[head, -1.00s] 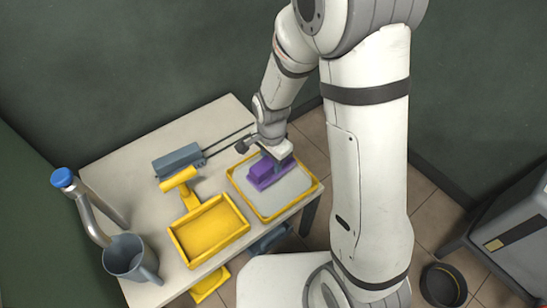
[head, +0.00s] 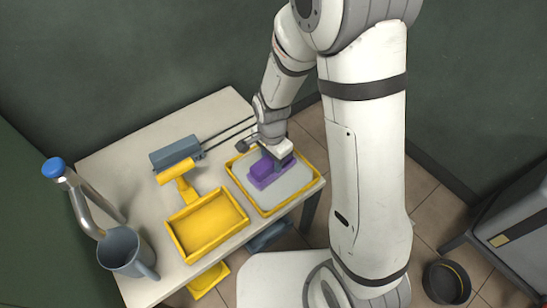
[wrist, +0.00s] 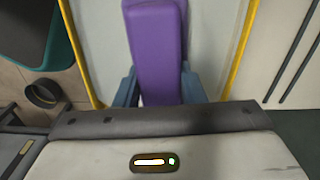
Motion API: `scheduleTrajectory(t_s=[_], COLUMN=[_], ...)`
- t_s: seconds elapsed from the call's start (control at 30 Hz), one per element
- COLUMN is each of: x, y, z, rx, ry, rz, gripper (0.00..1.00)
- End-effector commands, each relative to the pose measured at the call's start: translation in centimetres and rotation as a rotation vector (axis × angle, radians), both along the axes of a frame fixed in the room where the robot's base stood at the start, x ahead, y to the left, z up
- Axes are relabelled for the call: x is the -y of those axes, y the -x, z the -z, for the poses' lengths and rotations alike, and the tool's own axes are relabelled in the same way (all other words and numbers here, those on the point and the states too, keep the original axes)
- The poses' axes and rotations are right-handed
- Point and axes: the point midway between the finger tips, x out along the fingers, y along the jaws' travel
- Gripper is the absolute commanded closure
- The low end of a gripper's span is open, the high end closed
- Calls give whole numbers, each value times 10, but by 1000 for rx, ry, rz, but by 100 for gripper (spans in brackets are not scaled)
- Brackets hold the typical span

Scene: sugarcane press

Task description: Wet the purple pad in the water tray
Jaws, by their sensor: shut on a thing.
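The purple pad (head: 266,173) is a block with a raised grip on a flat base. It sits low in the yellow-rimmed water tray (head: 301,198), over its pale grey inside. My gripper (head: 278,160) is shut on the pad from above. In the wrist view the purple pad (wrist: 158,45) stands between the two blue-grey fingers of my gripper (wrist: 160,88). The pad's underside is hidden, so I cannot tell whether it touches the tray's bottom.
An empty yellow tray (head: 178,238) with a yellow holder (head: 175,173) is left of the water tray. A grey box (head: 175,154) with two rods lies behind. A grey jug (head: 122,252) stands under a bent metal pipe (head: 88,215). The table's (head: 135,150) back left is bare.

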Motion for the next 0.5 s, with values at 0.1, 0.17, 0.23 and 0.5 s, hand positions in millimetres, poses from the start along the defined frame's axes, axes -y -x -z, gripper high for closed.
scheduleTrajectory(t_s=[0.1,0.17,0.23,0.5], x=[0,0,0,0], y=[0,0,0,0], z=[1,1,2,5], rx=[0,0,0,0], ry=[0,0,0,0], rz=[0,0,0,0], gripper=[82,82,82,82])
